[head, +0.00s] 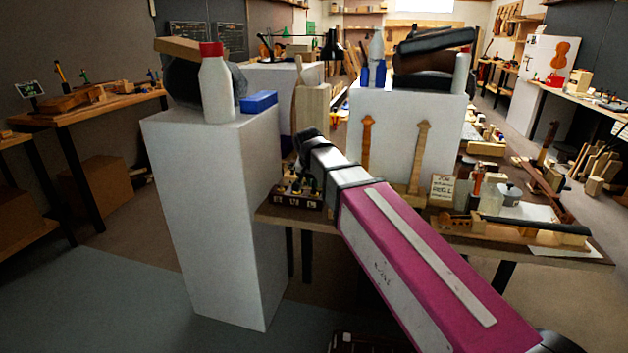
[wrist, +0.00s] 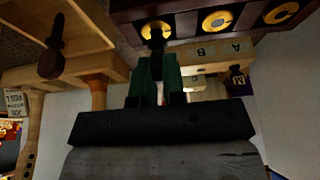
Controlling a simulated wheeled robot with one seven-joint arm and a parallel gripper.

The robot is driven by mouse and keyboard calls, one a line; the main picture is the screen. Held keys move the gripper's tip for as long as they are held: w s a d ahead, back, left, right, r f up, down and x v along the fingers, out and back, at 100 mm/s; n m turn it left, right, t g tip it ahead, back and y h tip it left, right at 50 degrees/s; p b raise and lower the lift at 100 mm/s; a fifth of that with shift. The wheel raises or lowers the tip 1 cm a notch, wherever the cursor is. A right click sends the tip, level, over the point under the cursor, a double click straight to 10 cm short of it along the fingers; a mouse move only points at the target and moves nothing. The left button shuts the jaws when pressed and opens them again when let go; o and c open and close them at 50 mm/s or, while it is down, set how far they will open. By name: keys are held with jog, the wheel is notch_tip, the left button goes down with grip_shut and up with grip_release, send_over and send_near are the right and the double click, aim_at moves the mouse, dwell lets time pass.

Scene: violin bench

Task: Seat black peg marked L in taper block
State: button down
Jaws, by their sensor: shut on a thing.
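The taper block (wrist: 190,20) is a dark wooden block with brass-ringed holes, across the top of the wrist view. In the head view the taper block (head: 289,199) sits at the bench's near left corner, with small white labels on its front. My gripper (wrist: 156,68) has green fingers and is shut on a black peg (wrist: 155,35). The peg's dark end overlaps the leftmost brass ring in the wrist view; I cannot tell whether it is inside the hole. Its letter is not visible. In the head view my arm partly covers the gripper (head: 309,182).
Another dark peg marked M (wrist: 238,83) stands beside plates lettered A and B. A brown peg (wrist: 54,48) is at left in the wrist view. A tall white pedestal (head: 210,210) stands left of the bench. A large white box (head: 395,130) rises behind my arm.

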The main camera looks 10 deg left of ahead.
jog(key=shift+f, duration=0.55)
jog(key=c, duration=1.1)
grip_release()
jog(key=v, duration=1)
jog(key=shift+s+r, duration=0.15)
jog(key=shift+r, duration=0.2)
jog(key=shift+s, duration=0.1)
